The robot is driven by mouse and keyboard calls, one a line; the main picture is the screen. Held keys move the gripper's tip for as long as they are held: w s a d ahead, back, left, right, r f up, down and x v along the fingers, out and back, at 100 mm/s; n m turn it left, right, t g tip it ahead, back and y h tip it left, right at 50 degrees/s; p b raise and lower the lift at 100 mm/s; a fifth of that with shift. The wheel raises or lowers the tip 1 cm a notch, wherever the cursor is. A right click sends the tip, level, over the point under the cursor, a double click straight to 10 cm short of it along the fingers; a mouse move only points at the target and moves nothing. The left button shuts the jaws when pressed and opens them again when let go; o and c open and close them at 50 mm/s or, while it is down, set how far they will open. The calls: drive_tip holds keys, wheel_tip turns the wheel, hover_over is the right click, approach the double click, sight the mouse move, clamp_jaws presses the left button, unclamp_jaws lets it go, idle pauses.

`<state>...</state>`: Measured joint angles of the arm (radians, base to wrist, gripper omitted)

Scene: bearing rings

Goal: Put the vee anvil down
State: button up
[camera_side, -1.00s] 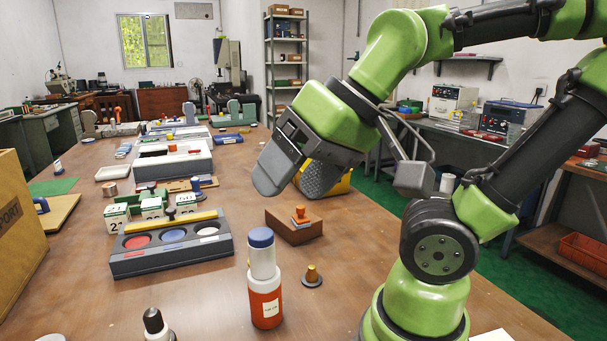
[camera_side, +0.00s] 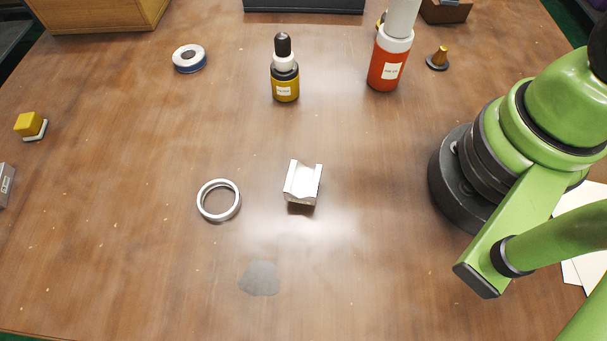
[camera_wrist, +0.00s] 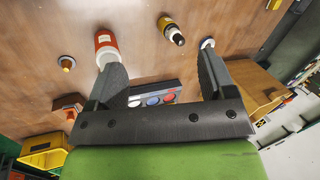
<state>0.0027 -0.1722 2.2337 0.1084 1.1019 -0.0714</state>
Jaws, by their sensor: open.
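The vee anvil (camera_side: 303,183), a small pale metal block with a V groove in its top, sits on the brown table in the middle of the side view. Nothing holds it. A steel bearing ring (camera_side: 219,201) lies flat to its left, apart from it. My gripper (camera_wrist: 160,65) shows only in the wrist view, with its two dark fingers wide apart and nothing between them. It is away from the anvil, which is not in the wrist view. The side view shows part of my green arm at the right but not my gripper.
Behind the anvil stand a yellow dropper bottle (camera_side: 285,70) and a red bottle (camera_side: 387,62). A blue-and-white roll (camera_side: 189,59) lies at the back left, and a yellow block (camera_side: 30,125) at the far left. A grey patch (camera_side: 260,278) marks the table in front. The table around the anvil is clear.

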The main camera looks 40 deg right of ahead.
drive_tip(key=w+a+f+m+g+y, duration=0.1)
drive_tip(key=w+a+f+g+y, duration=0.15)
drive_tip(key=f, duration=0.25)
drive_tip(key=w+a+f+m+g+y, duration=0.1)
drive_tip(key=w+f+g, duration=0.25)
drive_tip(key=f, duration=0.25)
drive_tip(key=m+g+y, duration=0.3)
drive_tip(key=g, duration=0.1)
approach(305, 175)
drive_tip(key=shift+w+d, duration=0.1)
drive_tip(key=shift+d, duration=0.55)
drive_tip(key=shift+a+f+m+y, duration=0.1)
drive_tip(key=shift+f+m+y, duration=0.15)
drive_tip(key=shift+m, duration=0.05)
drive_tip(key=shift+s+a+f, duration=0.2)
drive_tip(key=shift+s+a, duration=0.1)
drive_tip(key=x, duration=0.9)
drive_tip(key=shift+a+r, duration=0.25)
drive_tip(key=shift+c, duration=0.2)
